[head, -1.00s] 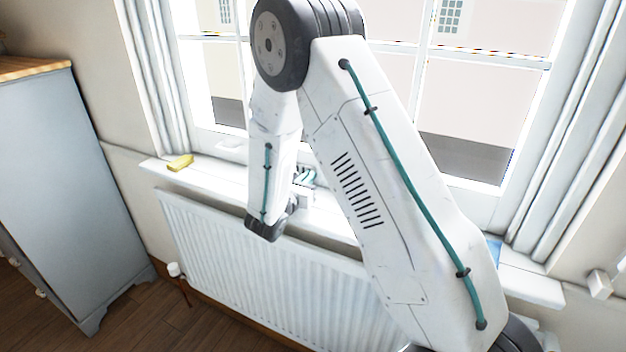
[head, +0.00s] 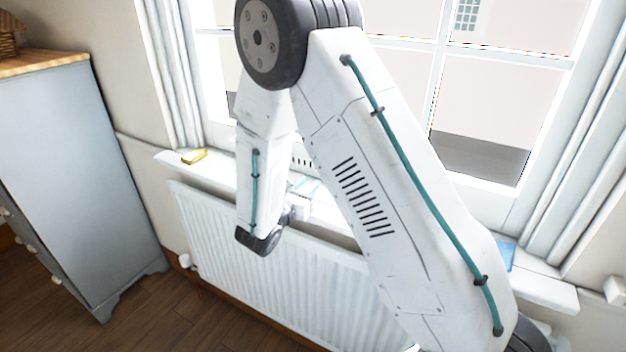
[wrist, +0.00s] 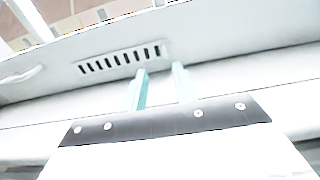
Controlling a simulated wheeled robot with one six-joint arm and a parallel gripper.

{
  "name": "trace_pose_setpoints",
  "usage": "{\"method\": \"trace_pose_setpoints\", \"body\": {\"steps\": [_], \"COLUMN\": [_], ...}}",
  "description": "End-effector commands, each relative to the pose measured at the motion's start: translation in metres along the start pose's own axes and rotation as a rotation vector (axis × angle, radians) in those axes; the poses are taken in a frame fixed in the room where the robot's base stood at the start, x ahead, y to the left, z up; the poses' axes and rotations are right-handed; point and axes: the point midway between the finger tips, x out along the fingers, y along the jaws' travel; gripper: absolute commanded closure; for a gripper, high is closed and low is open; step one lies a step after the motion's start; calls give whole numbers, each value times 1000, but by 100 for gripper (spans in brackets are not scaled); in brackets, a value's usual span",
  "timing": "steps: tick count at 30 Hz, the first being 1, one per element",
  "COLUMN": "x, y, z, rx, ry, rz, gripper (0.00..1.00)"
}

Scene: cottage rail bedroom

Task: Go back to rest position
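My arm reaches across the head view in front of the window. My gripper is mostly hidden behind my arm in the head view, near the window sill (head: 225,175). In the wrist view my gripper (wrist: 159,70) shows two pale teal fingers standing apart with a gap between them. Nothing is seen between the fingers. Beyond the fingertips is a white window frame part with a dark slotted vent (wrist: 122,58). I cannot tell whether the fingers touch it.
A yellow object (head: 194,156) lies on the sill's left end. A blue item (head: 506,254) lies at its right. A white radiator (head: 225,235) stands below. A grey-blue cabinet (head: 85,150) stands at the left. Some wooden floor (head: 130,310) is clear.

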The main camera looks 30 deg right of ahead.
Motion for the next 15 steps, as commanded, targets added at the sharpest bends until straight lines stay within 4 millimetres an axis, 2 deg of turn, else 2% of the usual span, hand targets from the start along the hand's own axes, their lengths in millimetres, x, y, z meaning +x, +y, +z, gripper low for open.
{"method": "trace_pose_setpoints", "body": {"steps": [4,15], "x": [-8,-8], "y": [0,0], "z": [0,0], "rx": [0,0], "ry": [0,0], "rz": [0,0], "gripper": [71,71]}}
